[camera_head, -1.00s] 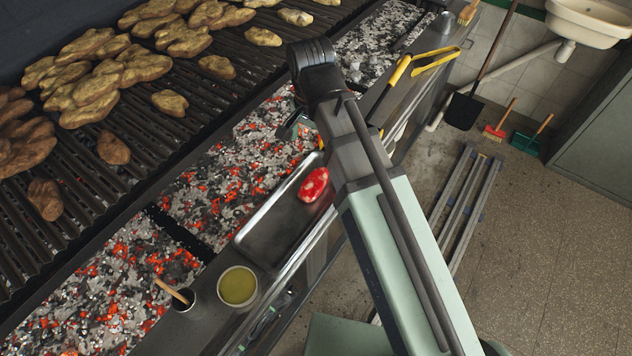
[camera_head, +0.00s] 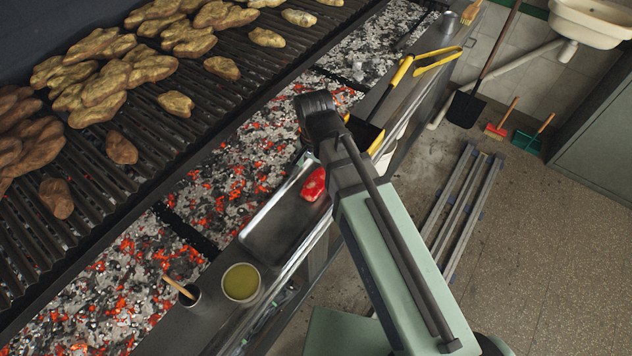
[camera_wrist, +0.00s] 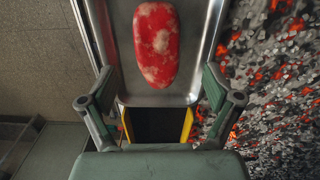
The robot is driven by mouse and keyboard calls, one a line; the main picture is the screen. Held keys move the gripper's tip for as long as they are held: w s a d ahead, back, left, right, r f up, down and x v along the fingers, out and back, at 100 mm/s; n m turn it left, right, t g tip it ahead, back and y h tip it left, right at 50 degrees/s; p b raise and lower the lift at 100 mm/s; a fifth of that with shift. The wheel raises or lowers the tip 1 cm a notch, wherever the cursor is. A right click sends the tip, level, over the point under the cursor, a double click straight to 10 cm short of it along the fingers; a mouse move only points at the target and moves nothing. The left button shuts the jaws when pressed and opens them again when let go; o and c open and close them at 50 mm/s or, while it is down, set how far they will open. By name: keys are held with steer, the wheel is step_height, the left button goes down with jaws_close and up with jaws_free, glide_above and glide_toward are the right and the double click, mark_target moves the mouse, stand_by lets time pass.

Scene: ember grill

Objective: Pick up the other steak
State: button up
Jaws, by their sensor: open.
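A raw red steak (camera_head: 314,184) with pale marbling lies in a metal tray (camera_head: 262,238), near the tray's far end. In the wrist view the steak (camera_wrist: 155,43) lies ahead of my gripper (camera_wrist: 160,95), roughly centred between the two fingers. My gripper is open and empty, its fingers apart and not touching the steak. In the head view my arm hides the gripper. Several browned pieces of food (camera_head: 121,149) lie on the grill; I cannot tell whether any of them is a steak.
Glowing coals (camera_head: 225,170) lie beside the tray. A bowl of yellow-green liquid (camera_head: 240,283) and a small pot with a wooden handle (camera_head: 184,293) stand at the tray's near end. Yellow tongs (camera_head: 436,61) lie farther along the ledge.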

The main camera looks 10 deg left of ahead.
mark_target(316, 181)
steer(key=shift+d+f+p, duration=0.2)
steer(key=shift+f+p, duration=0.8)
steer(key=shift+f, duration=1.55)
steer(key=c, duration=1.3)
